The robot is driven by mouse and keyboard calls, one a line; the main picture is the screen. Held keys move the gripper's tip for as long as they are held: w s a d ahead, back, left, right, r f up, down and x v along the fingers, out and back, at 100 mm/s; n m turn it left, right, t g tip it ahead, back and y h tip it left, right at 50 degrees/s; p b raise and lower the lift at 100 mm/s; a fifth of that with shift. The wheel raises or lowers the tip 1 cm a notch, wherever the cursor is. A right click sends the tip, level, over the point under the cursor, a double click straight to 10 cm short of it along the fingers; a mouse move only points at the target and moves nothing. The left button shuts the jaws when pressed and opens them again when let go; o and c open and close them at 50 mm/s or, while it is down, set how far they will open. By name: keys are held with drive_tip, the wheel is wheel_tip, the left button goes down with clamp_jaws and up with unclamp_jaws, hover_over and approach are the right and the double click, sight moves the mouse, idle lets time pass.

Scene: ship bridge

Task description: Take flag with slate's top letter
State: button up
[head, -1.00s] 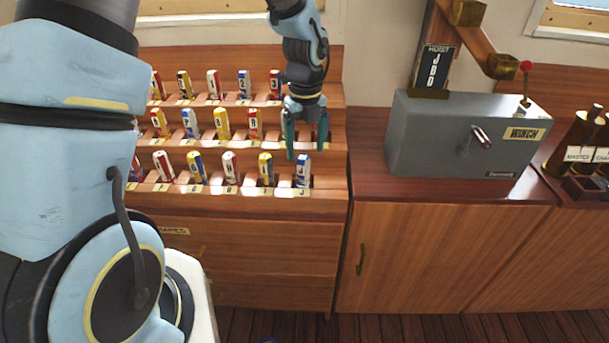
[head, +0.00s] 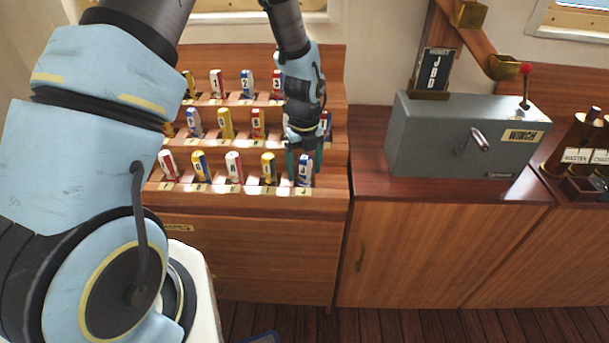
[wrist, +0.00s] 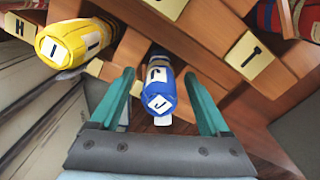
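The slate (head: 433,70) stands by the grey winch box and reads J at the top, with two letters below that look like B or D. A blue and white rolled flag (head: 304,172) marked J stands at the right end of the rack's lowest row. It also shows in the wrist view (wrist: 160,92) with J on its end. My gripper (head: 305,168) is open over this flag. In the wrist view, the teal fingers of my gripper (wrist: 164,95) are on either side of the flag, with gaps showing.
A yellow flag marked I (wrist: 68,42) stands beside the J flag. Several other flags fill the stepped wooden rack (head: 250,202). The grey winch box (head: 440,145) sits on the counter to the right. The counter between rack and winch is clear.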

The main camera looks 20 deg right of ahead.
clamp_jaws()
idle(0.4)
